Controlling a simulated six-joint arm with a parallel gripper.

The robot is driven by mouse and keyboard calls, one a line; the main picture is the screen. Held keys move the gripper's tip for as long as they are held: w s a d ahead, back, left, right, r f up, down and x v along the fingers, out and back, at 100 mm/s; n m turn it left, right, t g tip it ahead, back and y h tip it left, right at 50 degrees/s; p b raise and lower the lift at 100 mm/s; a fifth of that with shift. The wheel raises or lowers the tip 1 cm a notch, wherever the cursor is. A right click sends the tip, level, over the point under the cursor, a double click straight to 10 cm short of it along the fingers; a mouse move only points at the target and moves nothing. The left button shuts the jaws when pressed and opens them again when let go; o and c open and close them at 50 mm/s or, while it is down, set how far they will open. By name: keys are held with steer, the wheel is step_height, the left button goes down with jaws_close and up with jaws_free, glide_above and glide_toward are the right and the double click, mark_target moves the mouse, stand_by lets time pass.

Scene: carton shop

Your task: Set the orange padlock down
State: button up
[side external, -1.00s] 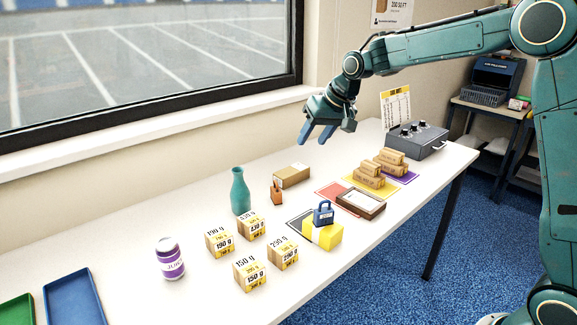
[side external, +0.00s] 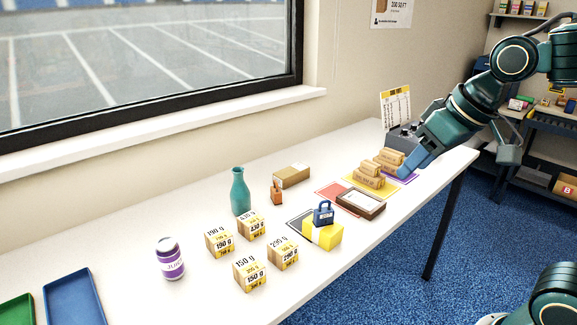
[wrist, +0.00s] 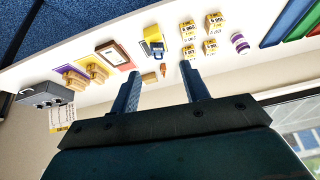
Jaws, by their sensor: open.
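The orange padlock (side external: 277,196) stands on the white table, just right of the teal bottle (side external: 240,192) and in front of a cardboard box (side external: 292,176). In the wrist view the orange padlock (wrist: 163,69) shows small, in the gap between my fingers but far beyond them. My gripper (side external: 406,170) is at the right end of the table, near the stacked brown parcels and well away from the padlock. In the wrist view my gripper (wrist: 157,78) has its fingers apart with nothing held. Whether it touches the parcels is unclear.
A blue padlock (side external: 323,215) sits on a yellow block (side external: 325,236). Several weight-labelled cartons (side external: 251,274), a purple-labelled jar (side external: 170,260) and a blue tray (side external: 75,300) are to the left. Brown parcels (side external: 370,180) and a grey box (side external: 397,140) are at the right.

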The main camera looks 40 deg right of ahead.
steer(key=s+f, duration=0.3)
steer(key=s, duration=0.5)
steer(key=shift+s+f+n, duration=0.2)
steer(key=shift+s+n, duration=0.1)
steer(key=shift+n, duration=0.1)
